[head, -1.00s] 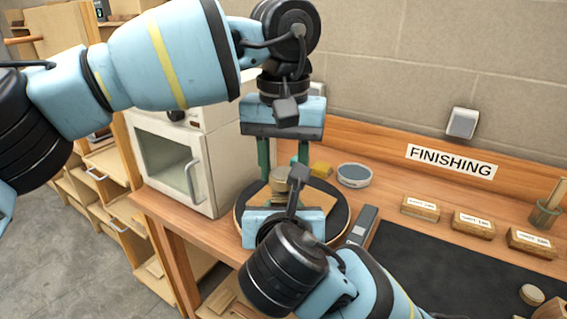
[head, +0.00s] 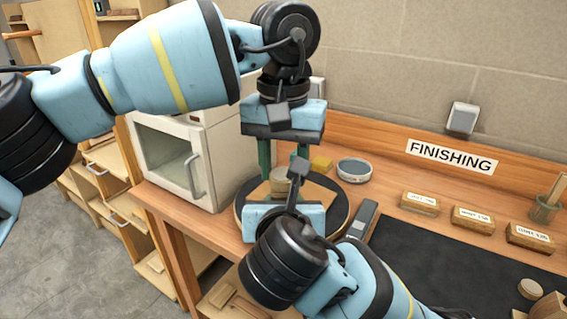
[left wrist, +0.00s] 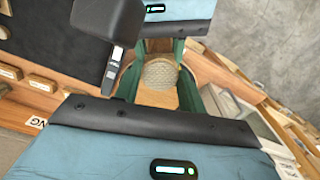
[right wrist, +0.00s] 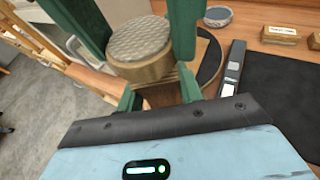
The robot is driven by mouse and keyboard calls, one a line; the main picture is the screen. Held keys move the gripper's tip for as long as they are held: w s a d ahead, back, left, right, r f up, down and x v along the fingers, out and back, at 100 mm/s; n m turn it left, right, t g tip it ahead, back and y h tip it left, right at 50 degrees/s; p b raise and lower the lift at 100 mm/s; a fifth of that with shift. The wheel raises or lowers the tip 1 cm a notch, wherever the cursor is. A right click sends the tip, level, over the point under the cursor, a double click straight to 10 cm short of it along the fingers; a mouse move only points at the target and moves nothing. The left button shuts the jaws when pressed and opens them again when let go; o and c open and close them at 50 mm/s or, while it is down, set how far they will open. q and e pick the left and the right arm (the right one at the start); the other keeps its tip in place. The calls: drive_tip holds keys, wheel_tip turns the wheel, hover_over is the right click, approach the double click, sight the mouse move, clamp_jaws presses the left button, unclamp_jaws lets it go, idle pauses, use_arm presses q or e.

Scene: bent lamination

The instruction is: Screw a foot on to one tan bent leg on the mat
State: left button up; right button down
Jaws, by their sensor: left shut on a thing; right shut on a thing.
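A round foot (right wrist: 140,45) with a grey textured pad on top and a tan body shows in the right wrist view; its pad also shows in the left wrist view (left wrist: 160,74). My left gripper (head: 283,170) comes down from above, its green fingers shut on the foot from both sides. The tan bent leg (right wrist: 160,92) lies directly under the foot. My right gripper (right wrist: 160,95) reaches in from the front, shut on the leg. The foot sits at the leg's end; whether its thread is engaged is hidden. Most of the leg is hidden in the head view.
A round black turntable (head: 341,196) lies under the work. A dark mat (head: 430,260) covers the bench at right, with a grey-black device (head: 361,222) at its left edge. Labelled blocks (head: 420,203), a round tin (head: 354,169) and a white oven (head: 165,160) stand around.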

use_arm(q)
drive_tip(key=m, duration=0.8)
drive_tip(key=shift+m, duration=0.4)
drive_tip(key=o, duration=0.9)
drive_tip(key=shift+o, duration=0.2)
drive_tip(key=shift+r, duration=2.3)
drive_tip(key=shift+c, duration=0.4)
